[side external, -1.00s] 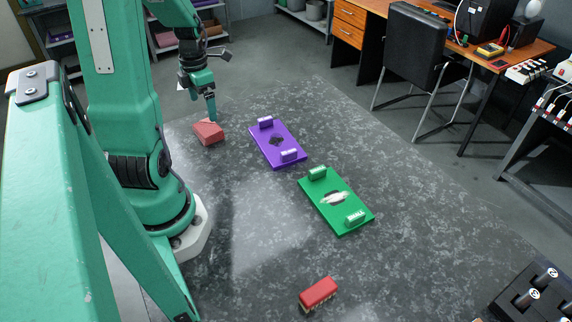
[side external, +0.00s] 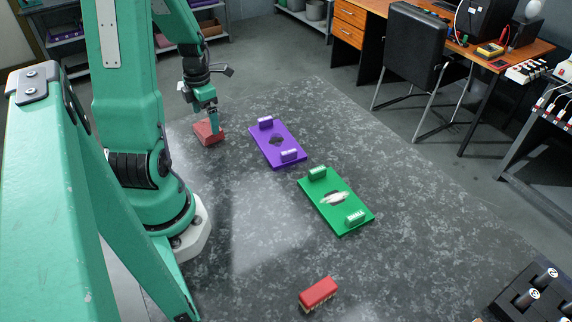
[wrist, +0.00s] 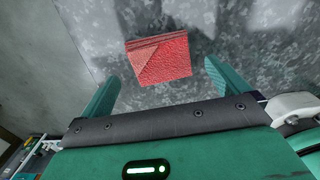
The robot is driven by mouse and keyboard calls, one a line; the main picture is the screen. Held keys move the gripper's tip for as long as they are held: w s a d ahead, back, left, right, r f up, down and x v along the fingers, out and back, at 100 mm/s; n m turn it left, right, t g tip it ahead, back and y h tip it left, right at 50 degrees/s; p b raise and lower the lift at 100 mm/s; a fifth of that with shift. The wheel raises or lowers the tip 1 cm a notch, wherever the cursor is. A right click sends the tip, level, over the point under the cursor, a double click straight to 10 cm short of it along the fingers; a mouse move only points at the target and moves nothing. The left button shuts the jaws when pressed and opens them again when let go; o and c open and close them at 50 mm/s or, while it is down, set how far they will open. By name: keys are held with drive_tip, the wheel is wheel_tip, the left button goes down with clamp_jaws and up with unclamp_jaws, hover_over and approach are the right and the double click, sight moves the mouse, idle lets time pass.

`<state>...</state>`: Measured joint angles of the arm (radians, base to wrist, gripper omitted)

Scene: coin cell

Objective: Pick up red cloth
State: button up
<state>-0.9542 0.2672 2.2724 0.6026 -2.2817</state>
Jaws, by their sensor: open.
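The red cloth (side external: 207,132) is a folded block lying on the dark speckled table at its far left, near my arm's base. My gripper (side external: 212,130) is over it, with a finger in front of the cloth in the side view. In the wrist view the cloth (wrist: 158,59) lies ahead of and between the two green fingers of my gripper (wrist: 155,82), which are spread apart and empty. I cannot tell the exact height of the fingertips above the table.
A purple plate (side external: 265,146) lies right of the cloth, and a green plate (side external: 318,206) lies nearer. A red brush (side external: 318,293) is at the front. A black rack (side external: 532,294) stands at the lower right. The table (side external: 420,215) is clear between the green plate and rack.

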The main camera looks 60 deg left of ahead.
sight(207, 126)
drive_tip(key=shift+f, duration=1.65)
drive_tip(key=c, duration=0.9)
